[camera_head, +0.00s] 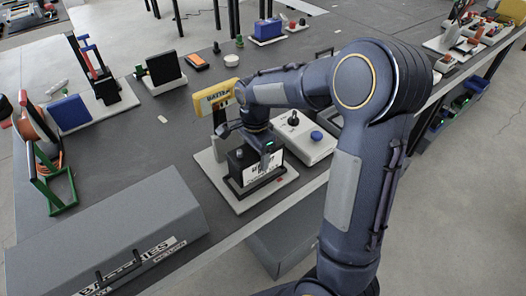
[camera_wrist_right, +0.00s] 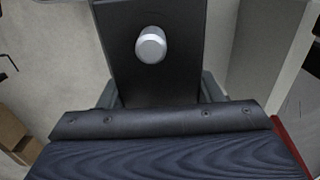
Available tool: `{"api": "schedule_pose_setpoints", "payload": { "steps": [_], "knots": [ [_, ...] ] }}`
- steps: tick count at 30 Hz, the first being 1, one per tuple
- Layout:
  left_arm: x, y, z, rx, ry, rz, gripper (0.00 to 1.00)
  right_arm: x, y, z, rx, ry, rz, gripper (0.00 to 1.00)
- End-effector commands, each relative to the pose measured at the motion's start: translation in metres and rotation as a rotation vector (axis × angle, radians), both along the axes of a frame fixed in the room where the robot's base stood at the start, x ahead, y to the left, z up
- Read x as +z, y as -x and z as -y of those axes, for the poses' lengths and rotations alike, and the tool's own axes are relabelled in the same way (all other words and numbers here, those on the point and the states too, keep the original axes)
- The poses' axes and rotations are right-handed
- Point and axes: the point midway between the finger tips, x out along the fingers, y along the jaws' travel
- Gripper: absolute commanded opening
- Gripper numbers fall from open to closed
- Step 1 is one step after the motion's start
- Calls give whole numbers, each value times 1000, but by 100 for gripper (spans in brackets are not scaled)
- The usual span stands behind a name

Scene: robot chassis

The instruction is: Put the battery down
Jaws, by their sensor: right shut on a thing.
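A black battery (camera_head: 239,163) with a white label stands upright at a pale base plate (camera_head: 213,174) on the dark table. A yellow sign (camera_head: 213,97) stands behind it. My right gripper (camera_head: 266,152) is over the battery from above and shut on it. In the right wrist view the battery (camera_wrist_right: 160,80) shows as a black top with a round silver terminal, between the two fingers (camera_wrist_right: 160,88). I cannot tell whether the battery's underside touches the plate. My left gripper is not in view.
A grey box (camera_head: 110,225) lettered "BATTERIES" lies at front left. A green and orange stand (camera_head: 55,185) is at far left. The table's front edge is close.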

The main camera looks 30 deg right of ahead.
Motion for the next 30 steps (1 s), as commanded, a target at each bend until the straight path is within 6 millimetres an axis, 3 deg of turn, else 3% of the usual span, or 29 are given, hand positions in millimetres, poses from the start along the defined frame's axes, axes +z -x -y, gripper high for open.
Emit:
{"api": "schedule_pose_setpoints", "payload": {
  "steps": [7, 16, 28, 29, 30],
  "knots": [
    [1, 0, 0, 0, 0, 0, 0, -6, -9, -1, 0, -1, 7, 0],
    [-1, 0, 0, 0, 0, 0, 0, -37, -10, -1, 0, 0, 5, 0],
    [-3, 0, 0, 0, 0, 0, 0, -41, -10, -1, 0, -1, 8, 0],
    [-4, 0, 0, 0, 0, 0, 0, -44, -8, -1, 0, 0, 1, 60],
    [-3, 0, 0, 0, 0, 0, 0, -43, -8, -1, 0, 0, 1, 66]
  ]
}}
